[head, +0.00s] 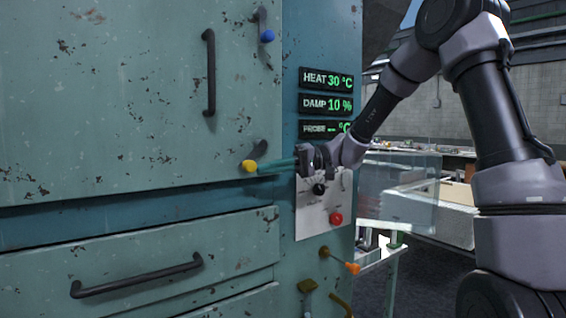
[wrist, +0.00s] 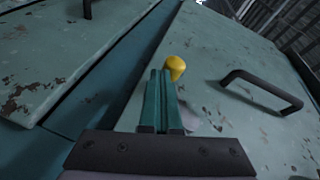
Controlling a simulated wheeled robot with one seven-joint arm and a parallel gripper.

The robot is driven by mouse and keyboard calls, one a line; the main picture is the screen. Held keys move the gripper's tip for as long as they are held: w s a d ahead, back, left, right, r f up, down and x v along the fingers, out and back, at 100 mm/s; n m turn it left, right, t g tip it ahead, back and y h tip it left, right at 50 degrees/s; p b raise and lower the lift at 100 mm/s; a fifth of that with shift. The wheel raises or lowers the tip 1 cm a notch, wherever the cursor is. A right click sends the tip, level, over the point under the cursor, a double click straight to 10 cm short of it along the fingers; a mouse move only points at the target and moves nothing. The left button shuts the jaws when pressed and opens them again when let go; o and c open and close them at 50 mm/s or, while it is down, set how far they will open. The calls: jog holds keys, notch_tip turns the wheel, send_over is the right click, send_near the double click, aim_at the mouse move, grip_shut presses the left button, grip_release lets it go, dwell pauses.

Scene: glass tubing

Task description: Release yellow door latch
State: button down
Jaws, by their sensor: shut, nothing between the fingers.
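The yellow door latch knob (head: 249,166) sits at the lower right corner of the large upper door (head: 130,100), on a dark lever. It also shows in the wrist view (wrist: 175,67), just beyond the fingertips. My gripper (head: 268,167) reaches in from the right with its teal fingers level with the knob. In the wrist view my gripper (wrist: 160,74) is shut, with nothing between the fingers. The tips are right beside the yellow knob; I cannot tell whether they touch it. Part of the lever is hidden behind the fingers.
A blue knob (head: 267,36) is at the door's upper right, near a black door handle (head: 209,72). A drawer handle (head: 137,276) is below. Right of the door are displays (head: 326,104), a control panel with a red button (head: 336,219), and an orange knob (head: 353,268).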

jog(key=shift+s+a+r+m+g+y, duration=0.1)
jog(key=shift+s+a+r+m+y, duration=0.35)
jog(key=shift+y, duration=0.8)
jog(key=shift+s+a+r+m+g+y, duration=0.15)
jog(key=shift+a+m+y, duration=0.45)
jog(key=shift+y, duration=0.7)
jog(key=shift+s+a+r+m+g+y, duration=0.1)
jog(key=shift+s+a+r+m+y, duration=0.45)
jog(key=shift+y, duration=0.7)
jog(key=shift+w+d+f, duration=0.1)
jog(key=shift+w+f, duration=0.05)
jog(key=shift+f, duration=0.05)
